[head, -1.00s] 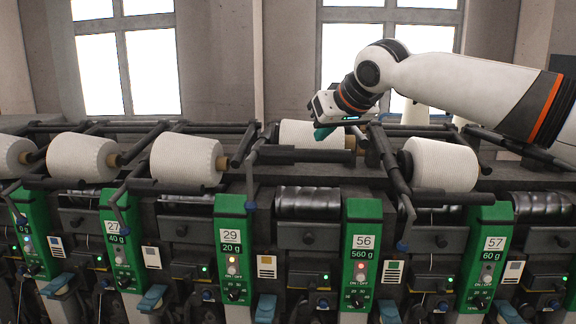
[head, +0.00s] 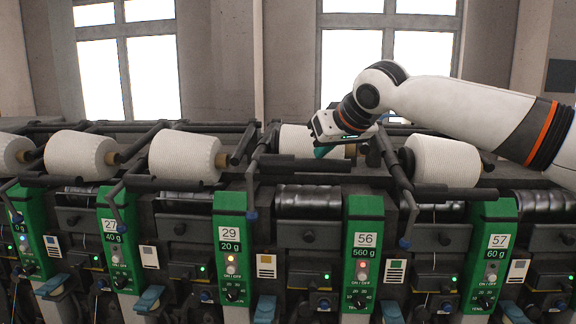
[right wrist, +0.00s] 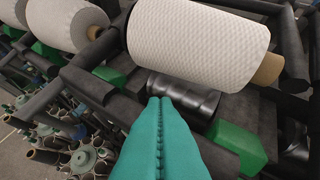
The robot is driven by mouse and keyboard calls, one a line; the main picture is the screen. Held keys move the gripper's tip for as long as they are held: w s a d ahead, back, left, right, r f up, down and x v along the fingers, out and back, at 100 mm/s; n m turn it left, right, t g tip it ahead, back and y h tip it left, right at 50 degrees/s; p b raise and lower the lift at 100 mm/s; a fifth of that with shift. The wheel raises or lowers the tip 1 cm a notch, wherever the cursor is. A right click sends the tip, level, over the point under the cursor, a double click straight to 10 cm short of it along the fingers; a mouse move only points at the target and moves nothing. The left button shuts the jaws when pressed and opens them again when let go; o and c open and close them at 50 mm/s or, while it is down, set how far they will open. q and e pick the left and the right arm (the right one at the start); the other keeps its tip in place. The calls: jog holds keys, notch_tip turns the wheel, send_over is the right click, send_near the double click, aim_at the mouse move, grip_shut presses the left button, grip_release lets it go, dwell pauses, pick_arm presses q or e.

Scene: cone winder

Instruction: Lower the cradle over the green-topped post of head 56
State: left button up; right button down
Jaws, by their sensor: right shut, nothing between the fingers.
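My right gripper (head: 322,152) has teal fingers, shut and empty, at the package's right part and just above the bar. Contact cannot be told. In the right wrist view the shut fingers (right wrist: 158,105) point towards a large white package (right wrist: 198,45) above a dark roller (right wrist: 185,97). My left gripper is not in view.
Packages flank the cradle on the left (head: 185,157) and right (head: 440,168). Green posts 29 (head: 230,245) and 57 (head: 490,250) stand on either side of head 56. Dark cradle arms (head: 395,165) rise close right of my gripper. Free air lies above the machine.

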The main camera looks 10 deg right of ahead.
jog(key=shift+f, duration=0.4)
jog(key=s+r+p, duration=0.3)
jog(key=s+r, duration=0.1)
jog(key=r, duration=0.3)
jog(key=shift+a+r+p, duration=0.15)
jog(key=shift+a+p, duration=0.2)
